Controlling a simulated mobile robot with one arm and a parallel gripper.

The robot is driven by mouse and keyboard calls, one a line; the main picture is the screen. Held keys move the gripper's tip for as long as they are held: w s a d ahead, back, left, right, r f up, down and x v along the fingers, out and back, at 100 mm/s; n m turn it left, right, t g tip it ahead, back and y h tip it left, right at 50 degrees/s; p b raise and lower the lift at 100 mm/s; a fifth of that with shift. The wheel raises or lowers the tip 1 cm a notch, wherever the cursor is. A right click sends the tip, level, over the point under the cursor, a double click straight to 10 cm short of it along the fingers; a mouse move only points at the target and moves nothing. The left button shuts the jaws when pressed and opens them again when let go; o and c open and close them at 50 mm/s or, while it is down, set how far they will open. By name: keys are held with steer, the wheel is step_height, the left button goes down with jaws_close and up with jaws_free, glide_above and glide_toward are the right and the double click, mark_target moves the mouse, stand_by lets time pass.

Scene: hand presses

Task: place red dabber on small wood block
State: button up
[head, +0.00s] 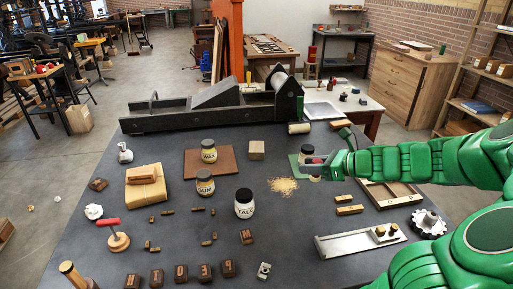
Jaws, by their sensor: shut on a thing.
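My gripper (325,165) is over the right part of the table, at the end of my green arm. It is shut on a small red thing (314,161), which I take to be the red dabber; the jaws hide much of it. The small wood block (256,150), a pale cube, stands on the table to the left of my gripper, apart from it. Its top is bare.
A jar (307,151) stands on a green mat right beside my gripper. A pile of shavings (283,186) lies between the gripper and the labelled jar (244,204). A brown board (209,162) lies left of the block. A long dark press (215,105) stands behind.

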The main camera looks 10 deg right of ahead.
steer(key=w+a+r, duration=0.1)
steer(key=w+a, duration=0.1)
steer(key=w, duration=0.4)
steer(key=w+a+r, duration=0.1)
steer(key=w+a, duration=0.2)
steer(key=w, duration=0.4)
glide_above(253, 145)
steer(key=s, duration=0.1)
steer(key=shift+h, duration=0.3)
step_height(253, 145, down, 7)
steer(key=shift+r, duration=0.2)
steer(key=shift+w+f, duration=0.45)
steer(key=shift+f, duration=1.8)
steer(key=shift+w, duration=0.1)
steer(key=o, duration=1.1)
